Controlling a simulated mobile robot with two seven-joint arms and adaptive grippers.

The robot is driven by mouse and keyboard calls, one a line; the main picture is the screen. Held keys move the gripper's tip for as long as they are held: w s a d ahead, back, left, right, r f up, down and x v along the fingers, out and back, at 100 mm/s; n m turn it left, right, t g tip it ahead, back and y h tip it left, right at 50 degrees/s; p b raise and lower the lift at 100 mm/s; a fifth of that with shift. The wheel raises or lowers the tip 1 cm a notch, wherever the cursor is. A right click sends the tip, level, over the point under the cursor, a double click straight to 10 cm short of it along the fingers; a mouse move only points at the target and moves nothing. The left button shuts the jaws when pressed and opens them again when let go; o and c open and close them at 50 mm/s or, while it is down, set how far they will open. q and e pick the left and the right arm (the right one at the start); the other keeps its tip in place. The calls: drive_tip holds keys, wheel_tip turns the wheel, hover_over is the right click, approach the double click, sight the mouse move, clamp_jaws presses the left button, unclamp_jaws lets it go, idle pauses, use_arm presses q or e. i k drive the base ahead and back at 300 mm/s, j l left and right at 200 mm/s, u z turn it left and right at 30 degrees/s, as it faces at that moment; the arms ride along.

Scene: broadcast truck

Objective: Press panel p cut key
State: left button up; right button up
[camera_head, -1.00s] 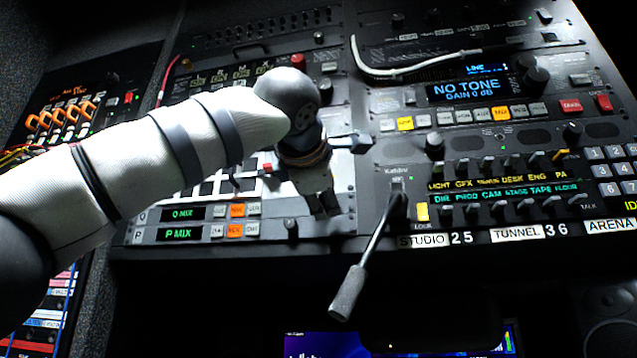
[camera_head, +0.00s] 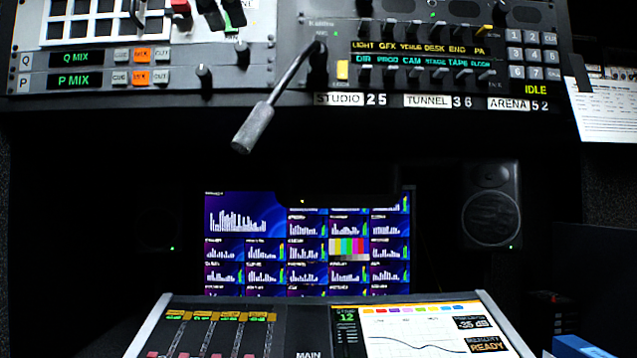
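The P panel is the lower strip at the upper left, with a green "P MIX" display (camera_head: 73,81). To its right are a pale key, an orange lit key (camera_head: 141,77) and another pale key (camera_head: 162,76). This rightmost key appears to be the P cut key; its lettering is too small to read surely. My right gripper is not in view.
The Q panel (camera_head: 75,57) has similar keys just above. Knobs (camera_head: 204,76) stand right of the P keys. Below are a monitor (camera_head: 243,215), a console (camera_head: 285,330) and a speaker (camera_head: 491,205).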

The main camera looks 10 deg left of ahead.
sight(161, 77)
drive_tip(key=k+l, duration=0.2)
drive_tip(key=k, duration=0.3)
drive_tip(key=k+l, duration=0.2)
drive_tip(key=k, duration=0.25)
drive_tip(key=k+l, duration=0.2)
drive_tip(key=k, duration=0.3)
